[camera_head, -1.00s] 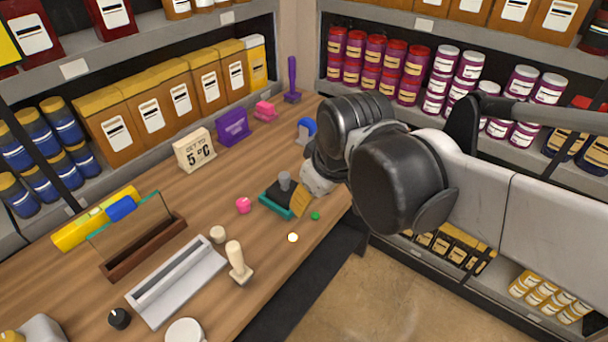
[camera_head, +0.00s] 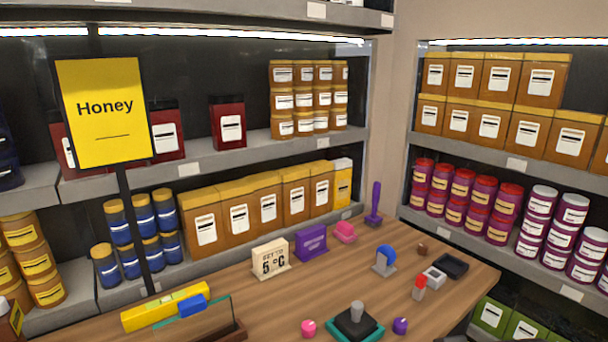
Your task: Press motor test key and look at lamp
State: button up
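No part is clearly marked as the motor test key or the lamp, so I cannot tell which they are. Along the wooden counter's (camera_head: 285,300) near side are a black and teal base with a grey lever (camera_head: 355,322), a pink knob (camera_head: 308,328) and a purple knob (camera_head: 400,326). Further right stand a red-topped white piece (camera_head: 420,287), a small white box with a grey face (camera_head: 434,277) and a blue round part on a grey stand (camera_head: 384,260). The counter's near part is cut off by the lower edge. My gripper is not in view.
A yellow Honey sign (camera_head: 100,112) rises at left. Stocked shelves enclose the counter; some wood between items is bare.

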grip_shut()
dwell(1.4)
